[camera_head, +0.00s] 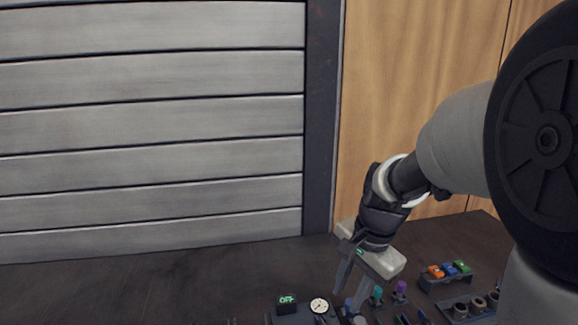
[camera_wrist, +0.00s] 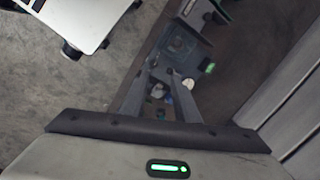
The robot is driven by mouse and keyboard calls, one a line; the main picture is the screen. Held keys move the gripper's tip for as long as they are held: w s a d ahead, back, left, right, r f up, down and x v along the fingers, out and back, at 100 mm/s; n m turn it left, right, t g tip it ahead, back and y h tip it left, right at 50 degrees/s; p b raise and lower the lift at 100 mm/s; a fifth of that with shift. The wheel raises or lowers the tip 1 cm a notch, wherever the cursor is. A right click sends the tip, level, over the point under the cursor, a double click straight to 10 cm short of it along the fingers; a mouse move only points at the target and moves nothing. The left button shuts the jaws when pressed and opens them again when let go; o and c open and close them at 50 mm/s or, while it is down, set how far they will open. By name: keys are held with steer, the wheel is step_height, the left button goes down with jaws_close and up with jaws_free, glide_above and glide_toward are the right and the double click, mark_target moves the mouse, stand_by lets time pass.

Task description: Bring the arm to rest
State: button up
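My gripper (camera_head: 349,300) hangs down over the dark worktop (camera_head: 150,285) at the bottom right of centre in the head view. Its two fingers are apart with a gap between them. The wrist view also shows the gripper (camera_wrist: 162,72) with nothing held between the fingertips. My arm comes in from the right and is bent downward at the wrist. The fingertips are close to small parts on the worktop in the head view; I cannot tell whether they touch any.
A display reading OFF (camera_head: 287,303) and a round white gauge (camera_head: 319,306) are left of the gripper. A rack with orange, blue and green pieces (camera_head: 448,270) and a dark holder with cylinders (camera_head: 472,306) are right. A slatted shutter (camera_head: 150,120) stands behind. The worktop's left is clear.

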steer(key=s+r+n+t, duration=0.2)
steer(key=s+r+n, duration=0.3)
steer(key=s, duration=0.2)
steer(key=s+d+r+n+t+h, duration=0.1)
steer(key=s+r+n+t, duration=0.1)
steer(key=s+r+n, duration=0.3)
steer(key=s, duration=0.2)
steer(key=shift+s+d+n+h, duration=0.15)
steer(key=shift+s+n+h, duration=0.15)
steer(key=shift+s+n, duration=0.1)
